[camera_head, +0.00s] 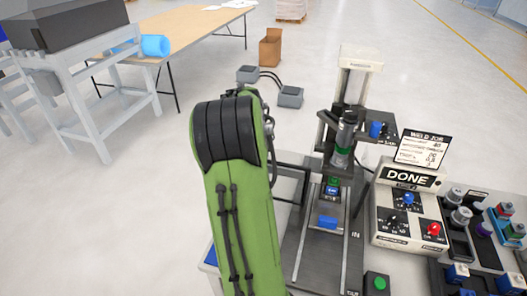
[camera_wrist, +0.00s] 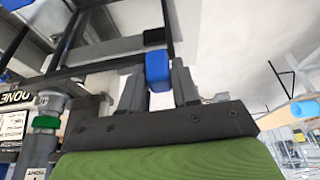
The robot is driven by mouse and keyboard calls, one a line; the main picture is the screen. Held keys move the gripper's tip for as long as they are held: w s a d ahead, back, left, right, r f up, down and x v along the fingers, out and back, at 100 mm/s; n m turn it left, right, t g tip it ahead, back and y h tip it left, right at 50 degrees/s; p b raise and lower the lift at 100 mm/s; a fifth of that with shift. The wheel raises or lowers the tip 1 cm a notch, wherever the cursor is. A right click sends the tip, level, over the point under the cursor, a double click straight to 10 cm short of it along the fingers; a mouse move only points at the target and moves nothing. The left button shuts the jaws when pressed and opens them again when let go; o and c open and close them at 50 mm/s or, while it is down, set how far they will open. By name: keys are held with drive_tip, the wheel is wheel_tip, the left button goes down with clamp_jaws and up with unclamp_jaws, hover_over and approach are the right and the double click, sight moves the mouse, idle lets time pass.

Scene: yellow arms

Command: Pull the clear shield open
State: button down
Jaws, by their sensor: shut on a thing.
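The clear shield shows as a see-through pane in a thin dark frame (camera_wrist: 95,67) in the wrist view. A blue handle (camera_wrist: 158,66) sits on the frame's edge. My gripper (camera_wrist: 159,80) has its two grey fingers closed on either side of this handle. In the head view, part of the dark shield frame (camera_head: 291,166) shows between my green arm and the welding machine (camera_head: 343,125). My arm hides the handle and gripper there. How far the shield stands open is hard to tell.
Right of the machine stand a control box (camera_head: 410,215) reading DONE and a dark rack (camera_head: 480,240) with several parts. A green button box (camera_head: 377,283) is at the front. A blue block (camera_head: 328,222) lies on the machine's bed.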

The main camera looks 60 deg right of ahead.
drive_tip(key=c, duration=0.9)
unclamp_jaws()
drive_tip(key=shift+r, duration=0.1)
drive_tip(key=p+v, duration=0.1)
drive_tip(key=v, duration=1.4)
drive_tip(key=shift+a+r+p, duration=0.15)
drive_tip(key=shift+r+p, duration=0.1)
drive_tip(key=shift+p, duration=0.15)
